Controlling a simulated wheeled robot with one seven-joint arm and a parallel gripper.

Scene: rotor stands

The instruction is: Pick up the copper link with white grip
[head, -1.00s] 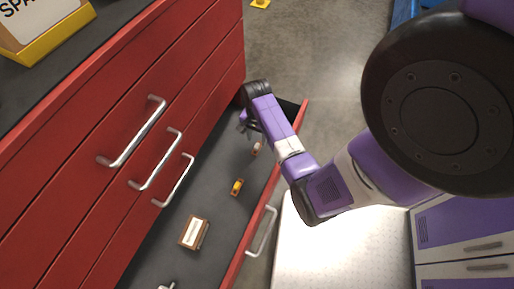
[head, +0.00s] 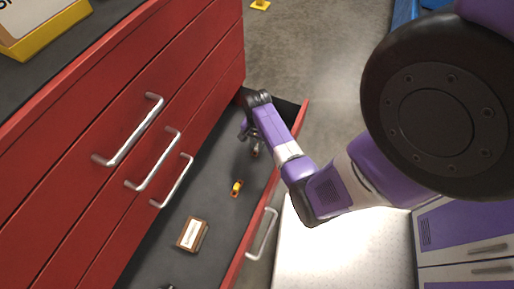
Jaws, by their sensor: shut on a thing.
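A small copper-brown and whitish piece, which looks like the copper link with white grip (head: 255,153), is at my gripper's fingers near the far end of the open drawer (head: 217,205). My gripper (head: 252,143) reaches down into the drawer and is shut on this piece. The fingers and wrist hide part of it, and it is too small to tell how it lies in the jaws or whether it touches the drawer floor.
A small yellow-orange piece (head: 236,188) and a brown block with a white top (head: 192,234) lie in the drawer. The red cabinet (head: 95,130) with metal handles stands at left. The drawer's red front wall (head: 255,222) runs along the right.

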